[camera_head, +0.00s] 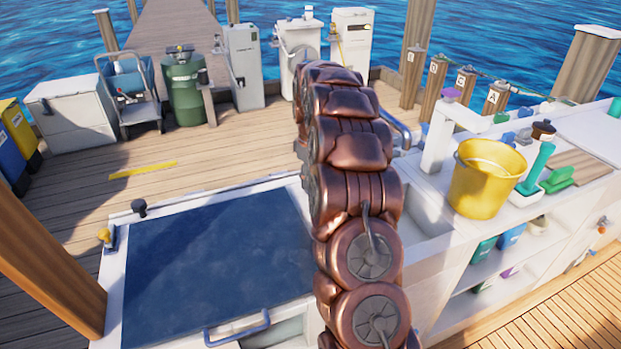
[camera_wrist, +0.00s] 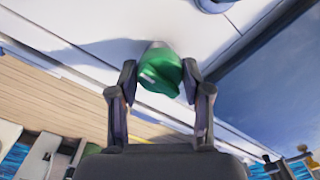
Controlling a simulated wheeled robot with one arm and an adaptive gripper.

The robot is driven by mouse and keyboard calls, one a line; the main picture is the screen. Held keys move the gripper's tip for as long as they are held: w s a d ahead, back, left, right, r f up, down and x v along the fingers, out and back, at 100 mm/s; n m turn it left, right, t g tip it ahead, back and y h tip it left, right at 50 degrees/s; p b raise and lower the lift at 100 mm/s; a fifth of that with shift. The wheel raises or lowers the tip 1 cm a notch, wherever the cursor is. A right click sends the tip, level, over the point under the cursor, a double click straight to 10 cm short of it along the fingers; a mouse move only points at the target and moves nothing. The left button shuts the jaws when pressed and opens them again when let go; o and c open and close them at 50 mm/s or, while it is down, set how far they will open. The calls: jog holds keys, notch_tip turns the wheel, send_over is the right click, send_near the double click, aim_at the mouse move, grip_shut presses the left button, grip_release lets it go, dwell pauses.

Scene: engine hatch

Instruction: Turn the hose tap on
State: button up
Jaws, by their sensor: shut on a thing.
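A green knob (camera_wrist: 160,70) on a short grey stem stands out from a white panel in the wrist view. It looks like the handle of the hose tap, though no hose or spout shows beside it. My gripper (camera_wrist: 159,80) has one dark finger on each side of the knob and is shut on it. How far the knob is turned cannot be told. In the head view my copper-coloured arm hides my gripper and the green knob.
A dark blue hatch lid (camera_head: 215,260) with a blue handle (camera_head: 237,330) lies left of my arm. A yellow bucket (camera_head: 485,180) stands on the white counter at right, near a green brush (camera_head: 537,168). White cabinets and a green barrel (camera_head: 184,90) line the dock's far edge.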

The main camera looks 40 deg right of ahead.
jog(key=shift+n, duration=0.7)
jog(key=o, duration=1.1)
jog(key=shift+o, duration=0.2)
notch_tip(320, 180, up, 12)
dwell(0.5)
